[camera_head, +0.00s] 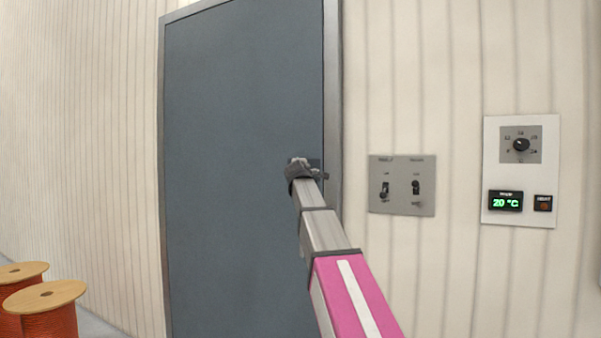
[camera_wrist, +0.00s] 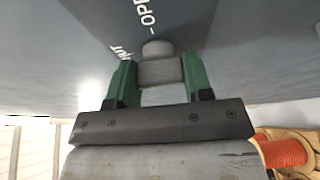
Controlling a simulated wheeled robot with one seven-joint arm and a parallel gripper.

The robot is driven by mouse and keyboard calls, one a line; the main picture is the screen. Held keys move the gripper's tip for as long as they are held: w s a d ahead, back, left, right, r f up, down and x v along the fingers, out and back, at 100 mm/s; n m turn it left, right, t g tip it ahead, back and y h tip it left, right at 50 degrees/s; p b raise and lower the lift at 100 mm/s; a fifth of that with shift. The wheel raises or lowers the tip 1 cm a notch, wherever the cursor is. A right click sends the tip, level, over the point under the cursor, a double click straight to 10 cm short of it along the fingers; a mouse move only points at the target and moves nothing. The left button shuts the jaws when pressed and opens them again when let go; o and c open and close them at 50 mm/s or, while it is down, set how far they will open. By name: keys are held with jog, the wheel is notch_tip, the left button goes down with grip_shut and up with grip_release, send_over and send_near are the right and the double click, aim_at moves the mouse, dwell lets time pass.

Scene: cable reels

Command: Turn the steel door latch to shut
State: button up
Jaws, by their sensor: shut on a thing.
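The grey-blue door (camera_head: 240,120) stands closed in its steel frame in the head view. My gripper (camera_head: 298,168) is at the door's right edge, in front of the latch plate (camera_head: 315,166), and hides most of the latch. In the wrist view my gripper (camera_wrist: 159,78) has its two green fingers on either side of a grey steel latch (camera_wrist: 158,50) and is shut on it. White lettering (camera_wrist: 145,14) on the door near the latch is partly readable, ending in "OPE" and "UT". The latch's exact angle is hard to tell.
Right of the door frame (camera_head: 333,100) is a grey two-switch panel (camera_head: 402,185). Farther right is a white control panel (camera_head: 520,200) with a dial and a "20 °C" display. Orange cable reels (camera_head: 45,312) stand at lower left; one reel (camera_wrist: 285,153) shows in the wrist view.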

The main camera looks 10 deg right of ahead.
jog(key=o, duration=0.9)
jog(key=shift+s, duration=0.1)
jog(key=v, duration=1)
jog(key=shift+s+a, duration=0.1)
jog(key=shift+s, duration=0.15)
jog(key=shift+f, duration=0.1)
